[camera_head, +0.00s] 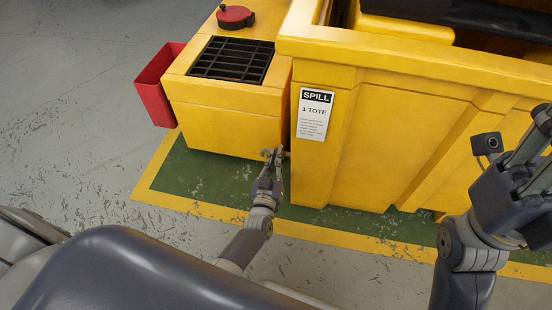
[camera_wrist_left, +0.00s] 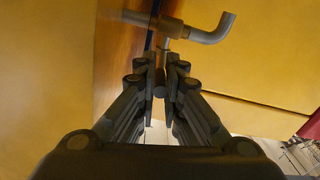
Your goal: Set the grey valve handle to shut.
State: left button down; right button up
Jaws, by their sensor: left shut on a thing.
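In the left wrist view, a brass-coloured valve body (camera_wrist_left: 166,27) sits by the yellow wall, with a bent grey pipe (camera_wrist_left: 215,32) on its right. The grey valve handle (camera_wrist_left: 159,78) shows as a narrow piece between my left fingertips, mostly hidden by them. My left gripper (camera_wrist_left: 160,70) is shut on the handle, just below the valve body. In the head view my left gripper (camera_head: 273,156) is low by the gap between the yellow units; the valve is too small there to read its angle. My right gripper (camera_head: 530,145) is at the right edge, away from the valve.
The yellow spill tote (camera_head: 385,150) with a SPILL label (camera_head: 315,113) stands right of the valve. A yellow box (camera_head: 220,125) with a black grate (camera_head: 231,59) and a red bin (camera_head: 158,85) stands left. The grey floor (camera_head: 75,110) at left is clear.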

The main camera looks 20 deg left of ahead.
pick_arm(q)
jog(key=shift+d+f, duration=0.1)
jog(key=shift+f, duration=0.05)
jog(key=c, duration=1.6)
grip_release()
jog(key=shift+c, duration=0.2)
jog(key=shift+m+h, duration=0.3)
